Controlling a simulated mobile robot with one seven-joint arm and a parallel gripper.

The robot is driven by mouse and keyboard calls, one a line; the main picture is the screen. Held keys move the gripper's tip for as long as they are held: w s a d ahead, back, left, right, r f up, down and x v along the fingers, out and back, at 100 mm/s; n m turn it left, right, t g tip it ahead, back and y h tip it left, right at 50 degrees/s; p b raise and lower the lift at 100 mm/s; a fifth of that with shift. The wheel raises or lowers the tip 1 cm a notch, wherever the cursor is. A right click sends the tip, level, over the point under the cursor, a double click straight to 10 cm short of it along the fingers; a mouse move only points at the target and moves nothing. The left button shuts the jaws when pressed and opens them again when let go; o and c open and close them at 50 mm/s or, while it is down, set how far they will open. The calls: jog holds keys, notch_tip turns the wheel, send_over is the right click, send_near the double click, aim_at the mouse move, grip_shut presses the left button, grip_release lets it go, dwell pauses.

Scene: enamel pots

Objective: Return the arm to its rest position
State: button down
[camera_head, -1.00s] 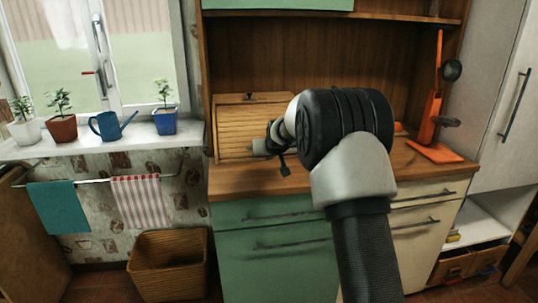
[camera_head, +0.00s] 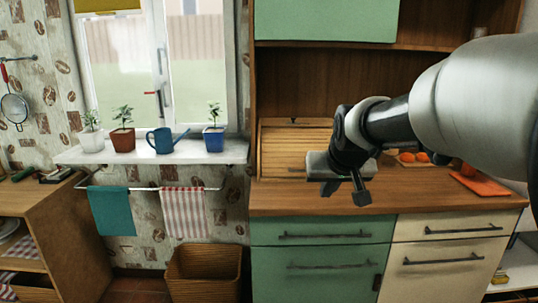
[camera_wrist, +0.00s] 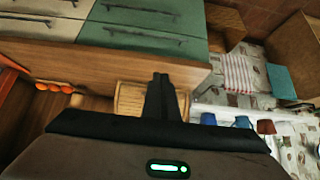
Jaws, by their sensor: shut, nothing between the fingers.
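My gripper (camera_head: 360,190) is in front of the wooden cabinet in the head view, above the counter's front edge. Its black fingers hang down close together, shut and empty. My arm reaches in from the right side of the picture. In the wrist view my gripper (camera_wrist: 160,82) also shows shut, with its dark fingers together at the middle. Nothing touches the fingers in either view.
A wooden roll-front bread box (camera_head: 290,150) stands on the counter (camera_head: 300,197) behind my gripper. Potted plants and a blue watering can (camera_head: 162,140) line the windowsill. A wicker basket (camera_head: 204,272) is on the floor.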

jog(key=s+f+g+p, duration=0.1)
jog(key=s+f, duration=0.1)
jog(key=s, duration=1.2)
jog(key=s+f+g+p, duration=0.1)
jog(key=s+f+g, duration=0.1)
jog(key=s, duration=1.2)
notch_tip(320, 180, up, 26)
jog(key=p, duration=2.4)
jog(key=shift+w+f, duration=0.25)
